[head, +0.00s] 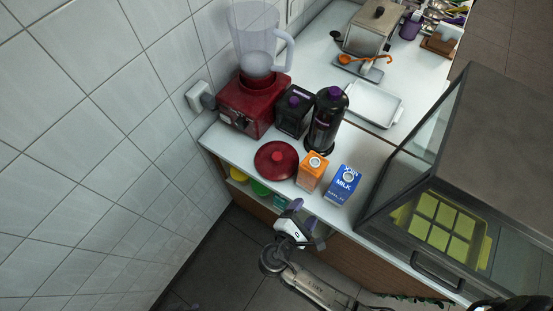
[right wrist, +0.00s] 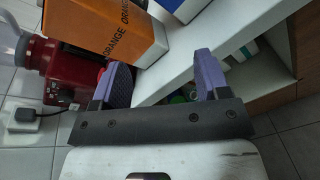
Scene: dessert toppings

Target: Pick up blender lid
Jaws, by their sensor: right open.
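The blender lid (head: 276,160) is a dark red round disc with a small knob, lying flat on the white counter in front of the blender. In the right wrist view, a sliver of red shows behind the left finger; I cannot tell whether it is the lid. My right gripper (head: 306,225) is open and empty, off the counter's front edge, below and to the right of the lid in the head view. Its two purple-padded fingers (right wrist: 160,82) show in the right wrist view. My left gripper is not in view.
An orange carton (head: 312,171) and a blue milk carton (head: 343,184) stand right of the lid. The red blender (head: 254,103), a black container (head: 294,112) and a dark bottle (head: 326,122) stand behind. A glass display case (head: 440,215) is at right, a tiled wall at left.

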